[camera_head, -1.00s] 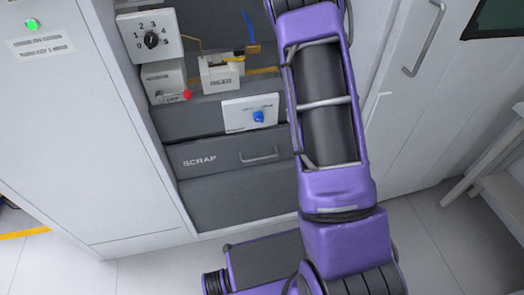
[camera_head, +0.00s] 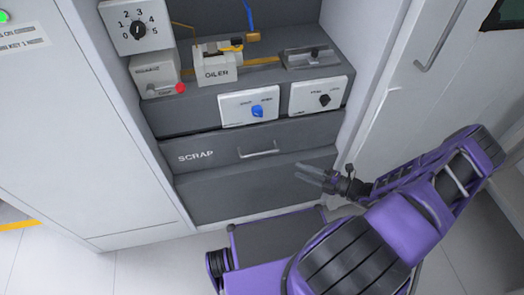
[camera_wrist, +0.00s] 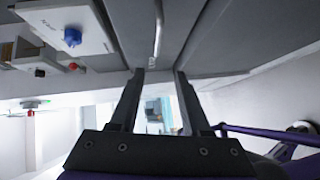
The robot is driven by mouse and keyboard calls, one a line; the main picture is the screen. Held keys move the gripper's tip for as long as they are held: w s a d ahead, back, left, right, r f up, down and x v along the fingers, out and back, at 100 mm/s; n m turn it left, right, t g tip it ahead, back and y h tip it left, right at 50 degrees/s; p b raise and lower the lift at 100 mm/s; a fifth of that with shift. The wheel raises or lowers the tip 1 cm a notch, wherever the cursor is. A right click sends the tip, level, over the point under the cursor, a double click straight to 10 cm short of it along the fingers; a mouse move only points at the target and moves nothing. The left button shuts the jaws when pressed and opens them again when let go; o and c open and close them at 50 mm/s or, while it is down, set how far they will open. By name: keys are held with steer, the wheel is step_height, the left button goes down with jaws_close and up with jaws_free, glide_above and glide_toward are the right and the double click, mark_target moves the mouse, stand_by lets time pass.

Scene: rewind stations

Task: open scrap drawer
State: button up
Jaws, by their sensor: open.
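The scrap drawer (camera_head: 215,157) is a dark grey front marked SCRAP, low in the machine bay, and it looks shut. Its handle (camera_head: 259,154) is a pale horizontal bar right of the label. In the wrist view the handle (camera_wrist: 158,30) shows as a pale bar ahead of the fingertips. My gripper (camera_head: 316,178) is open and empty, below and to the right of the handle and apart from it. In the wrist view its two dark fingers (camera_wrist: 158,75) stand apart with nothing between them.
A plain grey panel (camera_head: 250,187) lies below. White cabinets flank the bay on the left (camera_head: 75,130) and right (camera_head: 400,110).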

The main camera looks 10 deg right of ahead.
glide_toward(261, 153)
steer(key=shift+m+t, duration=0.3)
steer(key=x, duration=0.6)
steer(key=f+x, duration=0.1)
steer(key=x, duration=0.3)
steer(key=shift+a, duration=0.1)
jaws_close()
stand_by(0.9)
